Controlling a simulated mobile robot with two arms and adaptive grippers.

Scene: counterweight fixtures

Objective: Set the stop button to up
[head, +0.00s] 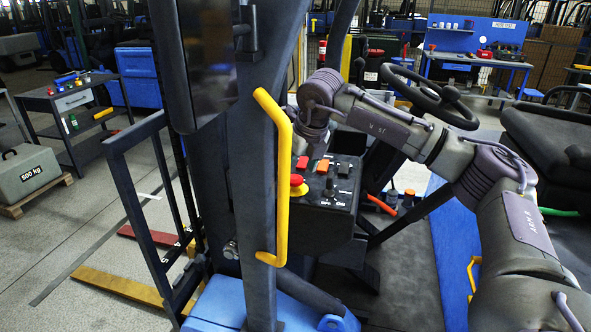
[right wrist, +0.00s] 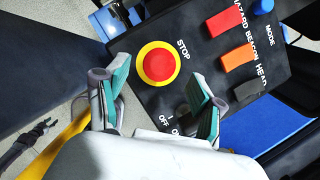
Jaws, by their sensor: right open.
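The stop button (head: 297,180) is a red mushroom cap on a yellow collar, on the dark control panel (head: 340,193). In the right wrist view the stop button (right wrist: 158,64) lies beyond and between the fingertips, under the word STOP. I cannot tell whether it is pressed or raised. My right gripper (right wrist: 161,76) is open and empty, facing the panel, with its teal-padded fingers apart. In the head view its fingers are not clear. My left gripper is not in view.
Red (right wrist: 224,21) and orange (right wrist: 237,57) rocker switches and a blue MODE knob (right wrist: 263,6) share the panel. A yellow grab handle (head: 284,150) on a dark post stands left of it. The steering wheel (head: 430,98) is behind my right arm.

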